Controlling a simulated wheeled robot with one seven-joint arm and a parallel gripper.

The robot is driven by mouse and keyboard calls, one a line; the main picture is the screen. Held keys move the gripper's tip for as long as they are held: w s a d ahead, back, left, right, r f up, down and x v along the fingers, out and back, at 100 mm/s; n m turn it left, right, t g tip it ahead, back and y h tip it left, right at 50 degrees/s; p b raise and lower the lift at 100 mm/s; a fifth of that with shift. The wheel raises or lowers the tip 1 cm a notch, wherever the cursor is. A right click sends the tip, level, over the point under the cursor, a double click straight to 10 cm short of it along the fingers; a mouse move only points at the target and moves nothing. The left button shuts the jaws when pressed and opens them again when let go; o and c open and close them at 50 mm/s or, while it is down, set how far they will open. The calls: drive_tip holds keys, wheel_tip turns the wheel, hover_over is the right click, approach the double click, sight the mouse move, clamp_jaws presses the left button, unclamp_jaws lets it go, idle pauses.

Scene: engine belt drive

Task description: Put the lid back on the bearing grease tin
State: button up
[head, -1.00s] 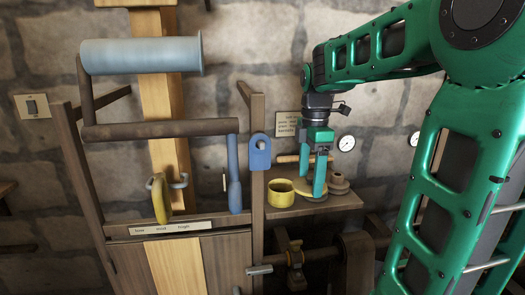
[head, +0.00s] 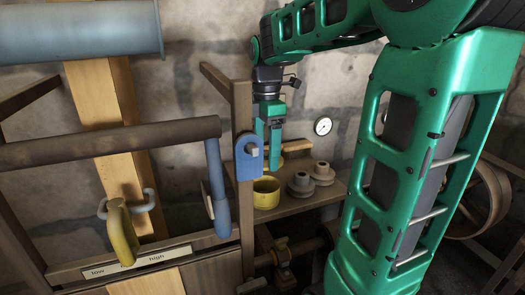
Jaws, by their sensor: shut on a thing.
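The yellow grease tin (head: 266,194) stands upright on the small wooden shelf, its round open mouth facing up. My gripper (head: 268,168) points down just above and behind the tin's rim, with its green fingers close together. It is shut on the lid, of which little or nothing shows clearly between the fingers. I cannot tell the lid's tilt or whether it touches the tin. No lid shows lying on the shelf. The blue plate in front hides part of the gripper's left side.
A blue plate (head: 249,157) on a wooden post and a blue-handled lever (head: 218,190) stand close on the left. A gauge (head: 323,126) hangs on the stone wall.

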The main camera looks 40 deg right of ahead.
drive_tip(key=shift+a+f, duration=0.2)
drive_tip(key=shift+f, duration=3)
drive_tip(key=shift+f, duration=0.1)
idle(0.5)
drive_tip(key=o, duration=1.3)
drive_tip(key=shift+c, duration=0.2)
drive_tip(key=shift+w, duration=0.1)
drive_tip(key=shift+r, duration=3.5)
